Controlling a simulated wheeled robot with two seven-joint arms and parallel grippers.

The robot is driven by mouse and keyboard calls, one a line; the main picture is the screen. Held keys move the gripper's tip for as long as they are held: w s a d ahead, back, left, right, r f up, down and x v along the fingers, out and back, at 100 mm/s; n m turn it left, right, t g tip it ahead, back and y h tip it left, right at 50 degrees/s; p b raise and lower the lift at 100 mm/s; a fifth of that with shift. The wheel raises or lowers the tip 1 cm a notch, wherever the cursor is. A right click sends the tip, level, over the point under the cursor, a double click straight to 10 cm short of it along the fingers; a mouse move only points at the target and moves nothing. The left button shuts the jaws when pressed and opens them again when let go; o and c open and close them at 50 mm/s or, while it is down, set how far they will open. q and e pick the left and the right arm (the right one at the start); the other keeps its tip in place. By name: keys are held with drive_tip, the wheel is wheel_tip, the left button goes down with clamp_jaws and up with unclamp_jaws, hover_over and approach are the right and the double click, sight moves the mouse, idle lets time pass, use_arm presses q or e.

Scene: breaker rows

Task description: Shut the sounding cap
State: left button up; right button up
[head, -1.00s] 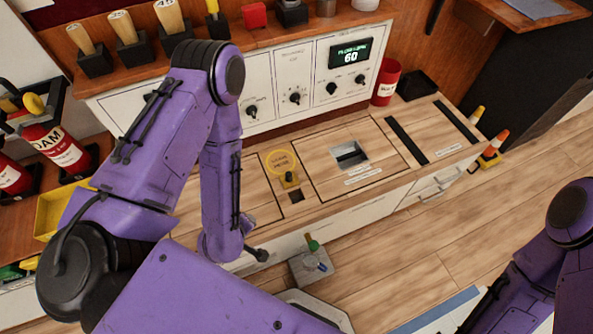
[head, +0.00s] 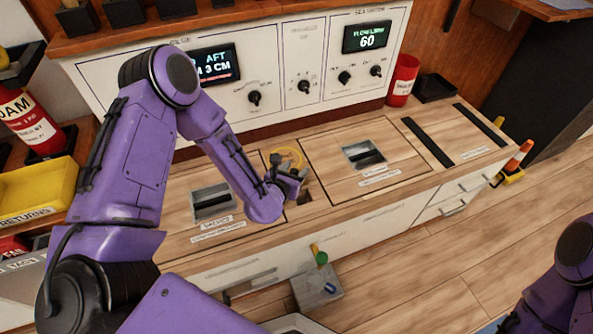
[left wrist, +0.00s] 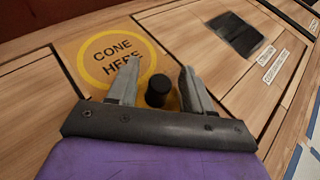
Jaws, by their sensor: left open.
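The sounding cap shows in the left wrist view as a round black knob (left wrist: 157,89) standing on a yellowish plate, most of which is hidden by my gripper. My left gripper (left wrist: 160,68) is open, with one finger on each side of the knob; I cannot tell whether either touches it. In the head view the left gripper (head: 292,180) is low over the counter and hides the knob. A small dark square opening (head: 306,197) lies in the counter just beside the gripper. My right gripper is out of view.
A yellow ring marked "CONE HERE" (left wrist: 117,60) lies beside the knob. A grey box with a green-topped handle (head: 318,285) stands below the front edge. A red bin (head: 402,80) stands back right.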

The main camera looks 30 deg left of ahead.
sight(305, 186)
use_arm(q)
drive_tip(key=shift+x, duration=0.8)
drive_tip(key=shift+c, duration=0.3)
clamp_jaws()
drive_tip(key=shift+s+d+b, duration=0.3)
drive_tip(key=shift+s+d, duration=2)
drive_tip(key=shift+d, duration=0.25)
drive_tip(key=shift+f, duration=0.1)
drive_tip(key=shift+o, duration=0.3)
unclamp_jaws()
